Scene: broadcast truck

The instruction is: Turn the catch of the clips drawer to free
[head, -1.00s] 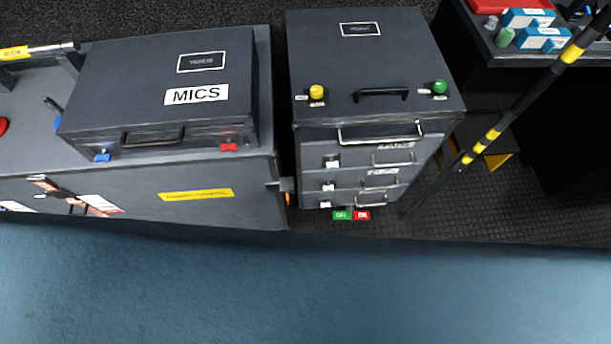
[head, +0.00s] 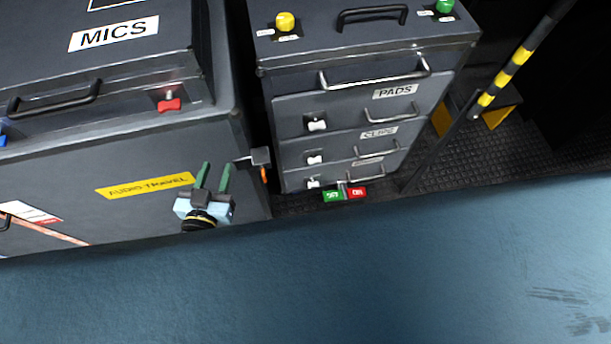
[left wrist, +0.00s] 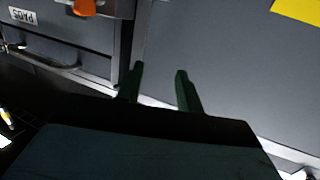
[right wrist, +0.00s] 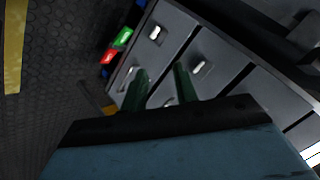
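The drawer cabinet (head: 290,110) stands right of centre in the head view. The clips drawer (head: 345,145) is the second labelled one down, under the pads drawer (head: 350,105). Its small white catch (head: 315,159) is at its left side; its exact turn is too small to tell. My left gripper (head: 217,168) is open and empty, left of the cabinet in front of the audio travel case. Its green fingers show apart in the left wrist view (left wrist: 160,82). My right gripper (right wrist: 158,80) is open before the drawer fronts and white catches; which catch is which there is unclear.
The audio travel case (head: 130,160) and the mics case (head: 110,65) stand left of the cabinet. A black and yellow pole (head: 500,78) leans at its right. Green and red tags (head: 345,194) are at its foot.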

